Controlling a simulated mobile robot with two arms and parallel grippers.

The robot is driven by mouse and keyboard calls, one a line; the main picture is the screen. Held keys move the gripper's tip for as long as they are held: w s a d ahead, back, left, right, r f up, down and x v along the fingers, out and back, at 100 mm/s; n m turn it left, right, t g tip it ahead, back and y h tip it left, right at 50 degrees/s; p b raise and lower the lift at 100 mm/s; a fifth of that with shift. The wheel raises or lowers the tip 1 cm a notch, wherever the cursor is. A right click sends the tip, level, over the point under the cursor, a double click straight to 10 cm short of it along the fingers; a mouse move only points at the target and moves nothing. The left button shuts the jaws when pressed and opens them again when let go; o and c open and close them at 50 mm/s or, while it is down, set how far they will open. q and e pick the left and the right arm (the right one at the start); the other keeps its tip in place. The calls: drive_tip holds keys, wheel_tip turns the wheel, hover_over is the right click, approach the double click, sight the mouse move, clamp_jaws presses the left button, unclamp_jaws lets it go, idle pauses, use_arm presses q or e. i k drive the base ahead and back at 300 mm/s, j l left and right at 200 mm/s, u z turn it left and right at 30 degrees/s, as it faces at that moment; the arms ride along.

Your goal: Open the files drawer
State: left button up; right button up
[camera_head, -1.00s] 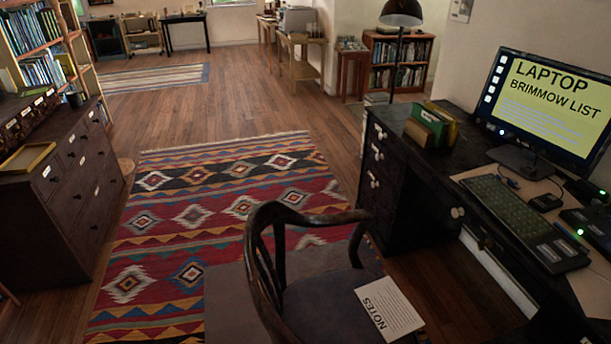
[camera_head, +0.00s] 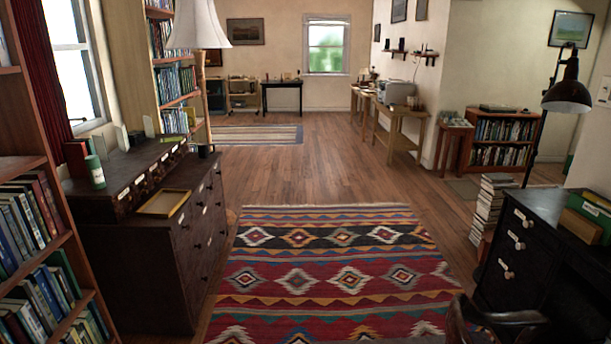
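A dark wooden dresser (camera_head: 160,252) stands at the left, with several labelled drawers and knobs on its front facing the rug. A row of small labelled drawers (camera_head: 150,183) sits along its top. A dark desk (camera_head: 540,220) is at the right edge, with light-knobbed drawers (camera_head: 512,243) in its left pedestal; these look shut. The labels are too small to read, so I cannot tell which drawer is the files drawer. Neither of my grippers shows in the view.
A patterned rug (camera_head: 333,270) covers the open floor between dresser and desk. A dark chair (camera_head: 490,325) stands at the lower right. A stack of books (camera_head: 490,208) is beside the desk. A bookcase (camera_head: 40,250) fills the left edge. Bare wood floor (camera_head: 320,165) runs to the back.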

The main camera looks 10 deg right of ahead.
sight(507, 284)
drive_tip(key=i+j+z, duration=0.1)
drive_tip(key=i+j, duration=0.15)
drive_tip(key=i, duration=0.25)
drive_tip(key=i+j, duration=0.3)
drive_tip(key=i, duration=0.2)
drive_tip(key=i+j+z, duration=0.15)
drive_tip(key=i+j, duration=0.15)
drive_tip(key=i, duration=0.2)
drive_tip(key=i+l+z, duration=0.2)
drive_tip(key=i+z, duration=0.25)
drive_tip(key=i, duration=0.25)
drive_tip(key=i+z, duration=0.4)
drive_tip(key=i, duration=0.35)
drive_tip(key=i+j+z, duration=0.3)
drive_tip(key=i+z, duration=0.15)
drive_tip(key=i, duration=0.25)
